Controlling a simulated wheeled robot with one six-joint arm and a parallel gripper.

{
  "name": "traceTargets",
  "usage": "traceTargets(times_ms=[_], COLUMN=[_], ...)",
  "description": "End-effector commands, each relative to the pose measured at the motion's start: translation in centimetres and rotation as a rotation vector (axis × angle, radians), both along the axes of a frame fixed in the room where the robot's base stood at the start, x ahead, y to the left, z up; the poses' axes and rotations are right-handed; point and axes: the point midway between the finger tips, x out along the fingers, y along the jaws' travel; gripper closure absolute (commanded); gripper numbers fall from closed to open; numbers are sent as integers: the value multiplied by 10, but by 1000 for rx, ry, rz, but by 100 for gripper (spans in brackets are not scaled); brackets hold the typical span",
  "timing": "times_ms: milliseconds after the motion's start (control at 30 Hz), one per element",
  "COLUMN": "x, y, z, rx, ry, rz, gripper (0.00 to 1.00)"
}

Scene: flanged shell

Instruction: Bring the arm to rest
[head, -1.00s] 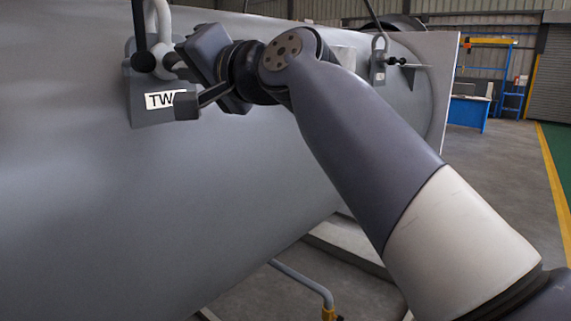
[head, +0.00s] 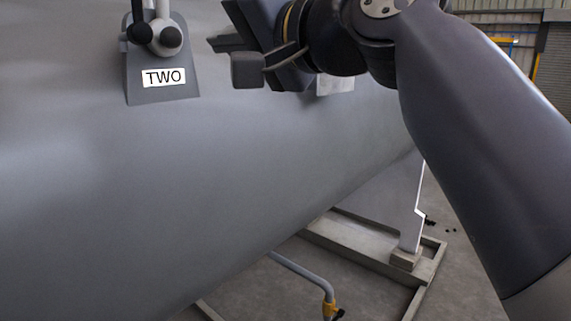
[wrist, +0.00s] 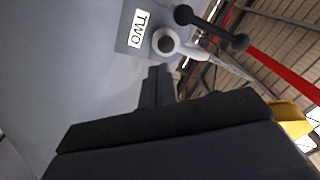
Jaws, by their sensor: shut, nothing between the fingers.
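My gripper (head: 222,41) is at the top middle of the head view, in front of the grey shell (head: 120,190). Its fingers are together and empty, pointing left. It stands apart from the bracket labelled TWO (head: 163,90), to the right of it. The bracket carries a pale shackle (head: 164,38) and a black-knobbed pin (head: 140,33). In the wrist view the shut fingers (wrist: 158,72) point up toward the shackle (wrist: 166,41), with the TWO label (wrist: 138,28) to the left. The gap between fingertips and shackle is hard to judge there.
A metal support frame (head: 345,238) stands on the floor under the shell. A bent grey pipe with a yellow end (head: 300,272) is at the bottom. Floor is open at the lower right. In the wrist view a red beam (wrist: 285,72) crosses the roof.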

Motion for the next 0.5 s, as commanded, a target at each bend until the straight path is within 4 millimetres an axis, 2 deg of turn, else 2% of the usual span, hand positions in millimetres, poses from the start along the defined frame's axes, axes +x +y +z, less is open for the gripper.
traceTargets(times_ms=[100,300,500], x=[-13,-30,-12], y=[-16,-34,-11], z=[-2,-2,2], rx=[0,1,-1], ry=[-2,-2,2], rz=[-5,-3,6], gripper=[100,100,100])
